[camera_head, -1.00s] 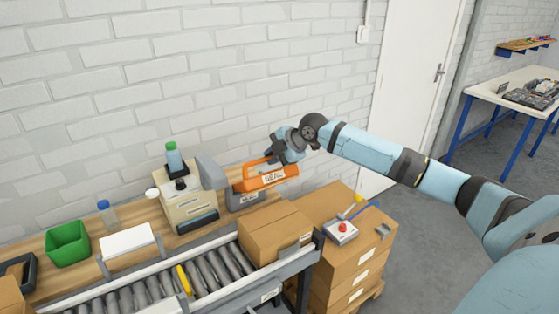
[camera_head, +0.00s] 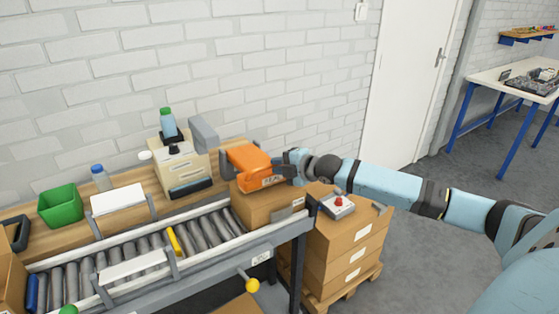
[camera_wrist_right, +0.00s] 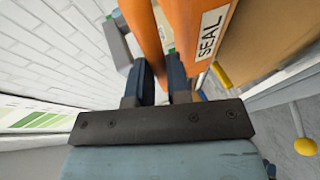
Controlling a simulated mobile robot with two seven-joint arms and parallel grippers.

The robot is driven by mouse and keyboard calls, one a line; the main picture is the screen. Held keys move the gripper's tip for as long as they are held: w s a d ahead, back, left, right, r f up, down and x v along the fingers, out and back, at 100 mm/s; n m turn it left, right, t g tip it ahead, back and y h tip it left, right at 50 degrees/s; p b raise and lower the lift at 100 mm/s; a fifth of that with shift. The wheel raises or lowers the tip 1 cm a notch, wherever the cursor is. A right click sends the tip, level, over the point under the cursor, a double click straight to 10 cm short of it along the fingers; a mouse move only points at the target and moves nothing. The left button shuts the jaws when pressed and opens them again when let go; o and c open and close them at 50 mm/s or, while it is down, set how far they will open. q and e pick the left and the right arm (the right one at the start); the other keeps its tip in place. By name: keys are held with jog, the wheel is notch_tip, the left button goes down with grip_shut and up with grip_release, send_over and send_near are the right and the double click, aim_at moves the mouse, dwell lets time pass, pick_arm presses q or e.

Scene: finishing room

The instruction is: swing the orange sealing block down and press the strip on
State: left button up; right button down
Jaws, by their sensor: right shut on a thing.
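The orange sealing block (camera_head: 252,167) now sits low over the cardboard box (camera_head: 264,207) at the right end of the roller conveyor. It appears to rest on the box top, though full contact cannot be made out. My right gripper (camera_head: 291,167) is at the block's right end, shut on its orange handle bar. In the right wrist view the gripper (camera_wrist_right: 158,85) has its dark fingers around the orange bar, and the block's face with the SEAL label (camera_wrist_right: 208,35) is beside it. The strip cannot be made out. My left gripper is not in view.
A red-button box (camera_head: 337,205) sits on stacked cartons at right.

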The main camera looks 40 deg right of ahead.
jog(key=shift+s+f, duration=0.15)
jog(key=shift+f, duration=0.45)
jog(key=c, duration=1.1)
grip_release()
jog(key=shift+s, duration=0.1)
jog(key=v, duration=1.3)
jog(key=shift+s, duration=0.25)
jog(key=shift+d, duration=0.1)
